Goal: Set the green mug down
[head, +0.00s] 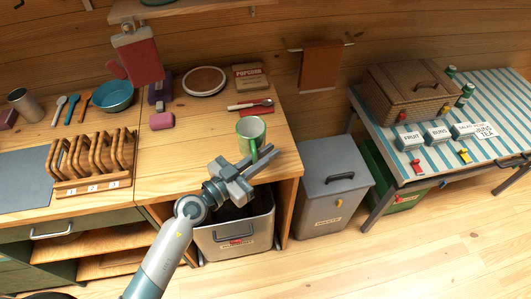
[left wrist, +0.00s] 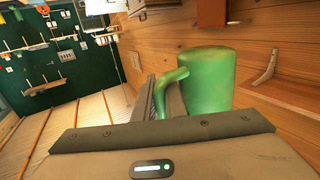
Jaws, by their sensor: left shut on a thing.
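The green mug (head: 251,133) is upright with its pale inside showing in the head view, over the right part of the wooden counter (head: 192,137) near its front edge. My left gripper (head: 258,160) reaches up from below and is shut on the mug's handle. In the left wrist view the mug (left wrist: 206,82) shows large, with its handle between the fingers (left wrist: 166,97). I cannot tell whether the mug's base touches the counter. My right gripper is in neither view.
A grey lidded bin (head: 331,192) stands right of the counter. Bare wood surrounds the mug's left side.

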